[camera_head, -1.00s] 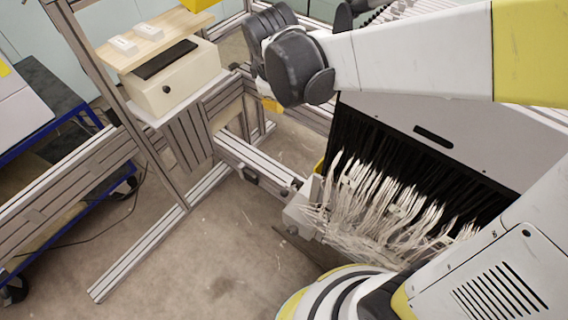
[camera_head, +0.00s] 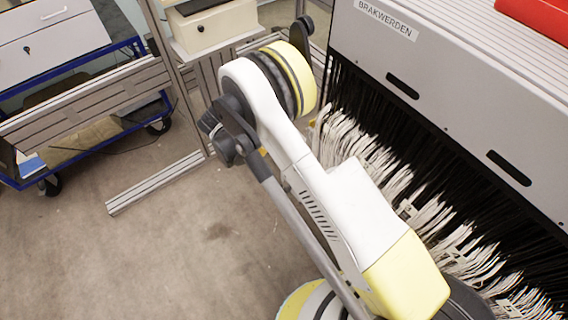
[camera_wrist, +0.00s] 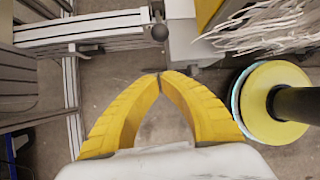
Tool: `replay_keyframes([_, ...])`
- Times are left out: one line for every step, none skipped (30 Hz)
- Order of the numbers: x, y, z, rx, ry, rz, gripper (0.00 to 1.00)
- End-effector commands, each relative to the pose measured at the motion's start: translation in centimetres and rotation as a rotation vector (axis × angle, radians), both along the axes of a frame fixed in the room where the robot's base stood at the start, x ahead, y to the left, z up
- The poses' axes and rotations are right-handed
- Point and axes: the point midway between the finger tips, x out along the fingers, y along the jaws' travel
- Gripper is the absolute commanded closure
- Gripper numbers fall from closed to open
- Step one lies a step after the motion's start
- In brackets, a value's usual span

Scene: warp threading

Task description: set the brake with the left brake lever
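In the wrist view, a dark round knob (camera_wrist: 159,32) sits at the end of the metal rail, beside a pale block; it looks like the left brake lever's end, but I cannot be sure. My gripper (camera_wrist: 160,76) shows there as two yellow fingers with their tips together and nothing visible between them. In the picture, the fingertips lie just below the knob with a small gap; their difference in depth is unclear.
The large grey machine (camera_head: 450,62) with a label and hanging white threads (camera_head: 385,165) fills the right. An aluminium frame (camera_head: 160,188) and a cream box (camera_head: 215,28) stand at the upper left, beside a blue trolley (camera_head: 95,160). The floor (camera_head: 190,260) at lower left is clear.

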Motion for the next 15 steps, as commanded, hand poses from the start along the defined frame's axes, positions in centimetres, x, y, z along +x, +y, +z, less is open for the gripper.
replay_keyframes([-0.2, 0.2, -1.0, -0.013, 0.01, 0.02, 1.0])
replay_keyframes([-0.3, 0.3, -1.4, -0.019, 0.016, 0.028, 1.0])
replay_keyframes([-0.5, 0.4, -1.8, -0.026, 0.022, 0.04, 1.0])
replay_keyframes([-0.6, 0.5, -2.0, -0.029, 0.025, 0.045, 1.0])
replay_keyframes([-0.6, 0.5, -2.2, -0.032, 0.027, 0.049, 1.0])
replay_keyframes([-0.7, 0.5, -2.3, -0.034, 0.029, 0.052, 1.0])
replay_keyframes([-0.7, 0.5, -2.4, -0.035, 0.029, 0.054, 1.0])
replay_keyframes([-0.7, 0.5, -2.4, -0.035, 0.029, 0.054, 1.0])
replay_keyframes([-0.7, 0.5, -2.4, -0.035, 0.029, 0.054, 1.0])
replay_keyframes([-0.7, 0.5, -2.4, -0.035, 0.029, 0.054, 1.0])
replay_keyframes([-0.7, 0.5, -2.4, -0.035, 0.029, 0.053, 1.0])
replay_keyframes([-0.7, 0.5, -2.3, -0.034, 0.029, 0.053, 1.0])
replay_keyframes([-0.6, 0.5, -2.3, -0.034, 0.029, 0.053, 1.0])
replay_keyframes([-0.6, 0.5, -2.3, -0.034, 0.029, 0.053, 1.0])
replay_keyframes([-0.6, 0.5, -2.4, -0.034, 0.029, 0.052, 1.0])
